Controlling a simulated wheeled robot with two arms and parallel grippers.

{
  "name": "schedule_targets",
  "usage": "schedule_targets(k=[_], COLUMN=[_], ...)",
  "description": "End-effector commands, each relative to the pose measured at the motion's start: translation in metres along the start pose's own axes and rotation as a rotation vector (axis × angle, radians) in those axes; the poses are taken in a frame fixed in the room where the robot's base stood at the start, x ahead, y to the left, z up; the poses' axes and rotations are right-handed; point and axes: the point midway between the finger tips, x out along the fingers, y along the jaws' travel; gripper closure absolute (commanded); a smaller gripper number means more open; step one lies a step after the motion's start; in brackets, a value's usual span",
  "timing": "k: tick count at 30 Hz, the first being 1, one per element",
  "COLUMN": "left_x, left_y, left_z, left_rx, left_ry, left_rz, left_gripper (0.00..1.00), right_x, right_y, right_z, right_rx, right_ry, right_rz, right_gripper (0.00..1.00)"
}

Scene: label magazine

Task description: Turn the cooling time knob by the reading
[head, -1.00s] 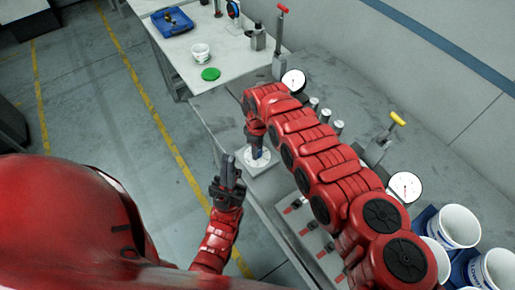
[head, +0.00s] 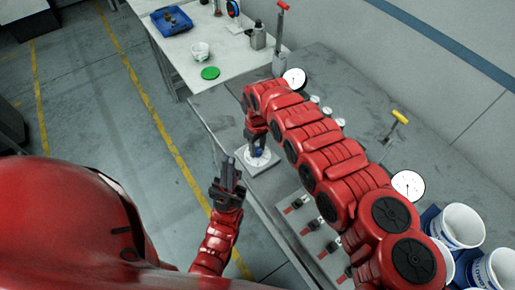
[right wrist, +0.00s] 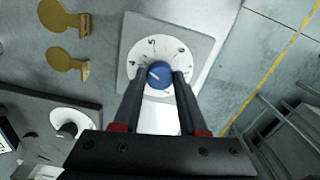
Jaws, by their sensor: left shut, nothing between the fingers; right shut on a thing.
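The cooling time knob is a blue round knob (right wrist: 159,75) with a white pointer line, on a white numbered dial (right wrist: 184,53) set on a grey plate (right wrist: 200,40). In the right wrist view my right gripper (right wrist: 158,85) is shut on the blue knob, one finger on each side. In the head view the dial (head: 262,160) sits at the bench's front edge, partly under my right arm. My left gripper (head: 229,168) is shut and empty, left of the dial and apart from it.
Two round gauges (head: 294,78) (head: 408,185) stand along the bench. Red-handled switches (head: 297,204) line its front edge. White tubs (head: 462,225) stand at the right.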

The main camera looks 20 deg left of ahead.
Motion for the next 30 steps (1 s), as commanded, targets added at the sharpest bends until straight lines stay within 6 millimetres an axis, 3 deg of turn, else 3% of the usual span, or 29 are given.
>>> schedule_targets(k=[9,23,24,29,30], left_x=[-0.0046,-0.0049,-0.0049,-0.0049,-0.0049], left_y=[0.0002,0.0003,0.0002,0.0003,0.0002], left_z=[0.0008,0.0008,0.0008,0.0008,0.0009], left_rx=[0.0,0.0,0.0,0.0,0.0], left_ry=[0.0,0.0,0.0,0.0,0.0], left_rz=[0.0,0.0,0.0,0.0,0.0], left_gripper=[1.0,1.0,1.0,1.0,1.0], right_x=[0.0001,0.0,0.0,0.0,0.0], right_y=[0.0005,0.0003,0.0003,0.0002,0.0002], right_z=[-0.0001,0.0001,0.0001,0.0001,0.0001], right_rx=[0.116,0.134,0.134,0.133,0.133], right_ry=[0.001,0.001,0.001,0.0,0.0], right_rz=[0.001,0.0,0.0,0.0,0.0], right_gripper=[1.0,1.0,0.57,0.28,0.28])
